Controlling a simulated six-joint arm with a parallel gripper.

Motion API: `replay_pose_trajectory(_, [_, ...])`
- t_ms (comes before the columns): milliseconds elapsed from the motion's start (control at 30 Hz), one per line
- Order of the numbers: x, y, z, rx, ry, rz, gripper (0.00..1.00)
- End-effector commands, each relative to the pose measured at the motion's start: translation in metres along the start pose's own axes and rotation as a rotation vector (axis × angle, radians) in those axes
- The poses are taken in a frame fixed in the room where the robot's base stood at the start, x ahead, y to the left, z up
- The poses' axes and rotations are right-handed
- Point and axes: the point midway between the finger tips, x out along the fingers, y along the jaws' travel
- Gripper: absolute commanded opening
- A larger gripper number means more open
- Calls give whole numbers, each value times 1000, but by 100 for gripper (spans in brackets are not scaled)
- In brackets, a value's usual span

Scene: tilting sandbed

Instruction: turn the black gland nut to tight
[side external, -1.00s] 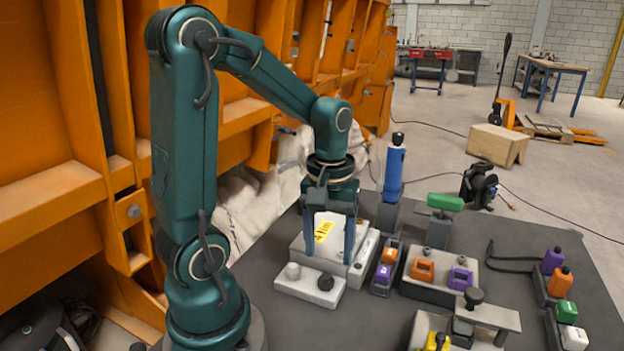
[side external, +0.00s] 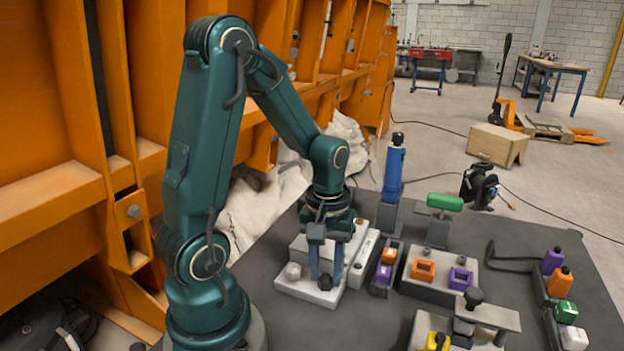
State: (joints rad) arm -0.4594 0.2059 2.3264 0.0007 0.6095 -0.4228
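The black gland nut (side external: 325,282) is a small dark knob on top of a low pale block (side external: 300,290), to the right of a light grey knob (side external: 293,271). My gripper (side external: 325,276) points straight down over this block, with its two blue fingers at either side of the nut in the picture. The space between the fingers looks close to the nut's width. I cannot tell whether they touch it or are slightly apart. The nut's far side is hidden.
To the right are a dark holder with orange and purple pieces (side external: 384,272), a blue cylinder (side external: 394,172) and a green-topped post (side external: 444,203). The orange wall (side external: 60,190) rises at left. The dark tabletop (side external: 375,325) is clear in front.

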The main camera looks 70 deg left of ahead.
Motion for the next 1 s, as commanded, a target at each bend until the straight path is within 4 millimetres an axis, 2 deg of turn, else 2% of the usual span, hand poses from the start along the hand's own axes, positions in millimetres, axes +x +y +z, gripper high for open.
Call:
replay_pose_trajectory(33, [0, 0, 0, 0, 0, 1, 9])
replay_pose_trajectory(67, [0, 0, 0, 0, 0, 1, 0])
replay_pose_trajectory(467, [0, 0, 0, 54, 0, 1, 0])
replay_pose_trajectory(667, [0, 0, 0, 176, 0, 1, 0])
replay_pose_trajectory(1000, [0, 0, 0, 488, 1, 1, 0])
